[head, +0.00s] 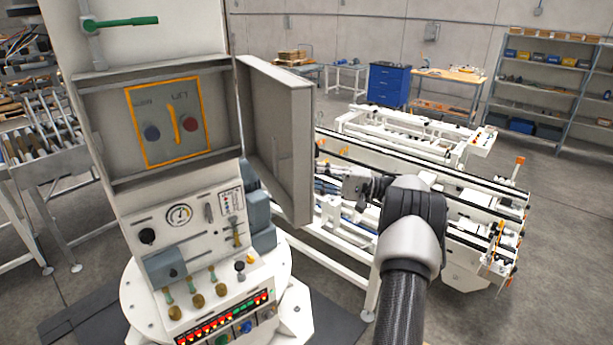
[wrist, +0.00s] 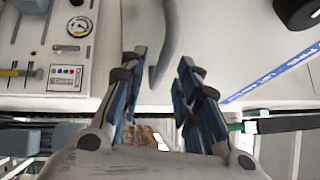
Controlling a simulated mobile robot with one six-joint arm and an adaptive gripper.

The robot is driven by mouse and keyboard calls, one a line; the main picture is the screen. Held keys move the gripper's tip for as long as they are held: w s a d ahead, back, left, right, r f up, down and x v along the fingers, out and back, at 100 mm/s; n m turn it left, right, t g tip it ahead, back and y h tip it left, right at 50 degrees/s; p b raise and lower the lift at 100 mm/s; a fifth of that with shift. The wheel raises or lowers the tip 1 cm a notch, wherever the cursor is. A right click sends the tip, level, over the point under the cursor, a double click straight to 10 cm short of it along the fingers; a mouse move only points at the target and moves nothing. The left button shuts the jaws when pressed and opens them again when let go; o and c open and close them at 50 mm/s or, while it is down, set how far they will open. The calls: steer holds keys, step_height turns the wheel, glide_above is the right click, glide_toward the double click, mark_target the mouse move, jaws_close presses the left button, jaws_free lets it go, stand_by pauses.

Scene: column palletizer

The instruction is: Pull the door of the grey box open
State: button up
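The grey box (head: 110,125) on the white column has its door (head: 290,150) swung wide open to the right in the head view, baring a panel with a yellow frame and a lever. In the wrist view the door's pale face (wrist: 225,50) fills the upper middle, with a curved grey handle (wrist: 167,45) on it. My gripper (wrist: 160,65) is open, its fingers apart on either side of the handle's lower part. I cannot tell whether they touch it. In the head view my gripper (head: 340,182) is just right of the door, partly hidden.
Below the box is a control panel with a gauge (head: 179,214), knobs and small levers. A green-handled lever (head: 125,23) sits above the box. A white conveyor frame (head: 450,190) stands right of and behind the door. Bare floor lies at the far right.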

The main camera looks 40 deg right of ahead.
steer(key=v, duration=1)
steer(key=shift+s+d, duration=0.2)
steer(key=shift+s, duration=0.05)
